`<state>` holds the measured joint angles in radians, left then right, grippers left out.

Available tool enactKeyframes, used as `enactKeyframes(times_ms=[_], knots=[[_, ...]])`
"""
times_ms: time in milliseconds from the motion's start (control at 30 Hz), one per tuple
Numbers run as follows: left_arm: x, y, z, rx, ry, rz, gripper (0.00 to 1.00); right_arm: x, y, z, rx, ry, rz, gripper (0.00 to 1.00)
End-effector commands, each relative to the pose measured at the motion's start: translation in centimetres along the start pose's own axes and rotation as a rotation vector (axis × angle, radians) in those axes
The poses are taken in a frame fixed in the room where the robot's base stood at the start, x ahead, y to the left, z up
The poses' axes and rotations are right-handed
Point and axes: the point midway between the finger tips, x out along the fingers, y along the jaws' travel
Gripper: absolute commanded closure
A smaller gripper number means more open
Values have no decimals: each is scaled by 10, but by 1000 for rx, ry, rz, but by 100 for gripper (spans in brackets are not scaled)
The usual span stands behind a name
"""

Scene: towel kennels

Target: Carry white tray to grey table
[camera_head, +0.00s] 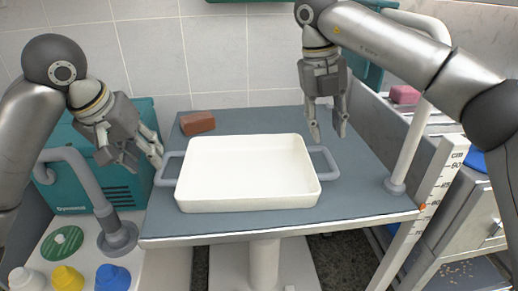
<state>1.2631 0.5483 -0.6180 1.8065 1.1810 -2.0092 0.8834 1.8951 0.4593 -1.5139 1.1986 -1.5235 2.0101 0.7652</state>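The white tray (250,203) lies flat on the grey table (270,119). It is empty and has a grey loop handle on its left side (168,169) and one on its right side (326,160). My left gripper (147,163) is open, just left of the tray's left handle, with its fingers pointing down and right. My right gripper (327,137) is open with its fingers pointing down, above or just behind the tray's right handle. Neither gripper holds anything.
A brown block (198,123) lies on the table behind the tray. A teal machine (105,185) stands at the left. A grey pipe (88,185) rises at left, a white post (411,145) at right. Colored caps (67,279) sit lower left. A tiled wall backs the table.

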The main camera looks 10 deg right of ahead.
Motion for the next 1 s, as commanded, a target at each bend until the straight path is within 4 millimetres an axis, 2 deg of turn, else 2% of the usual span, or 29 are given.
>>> enactKeyframes(times_ms=[200, 667, 767, 1000], knots=[[0, 0, 0, 0, 0, 0, 65, -21, 0, 0, -1, -1, -1, 66], [-2, 0, -1, 0, 0, 0, 65, -27, 0, 0, -1, 0, 0, 66], [-14, 3, -6, 0, 1, 0, 65, -40, -3, 0, -1, 0, 0, 66], [-70, 14, -29, 0, 1, 0, 65, -100, -16, 0, 0, 0, 0, 66]])
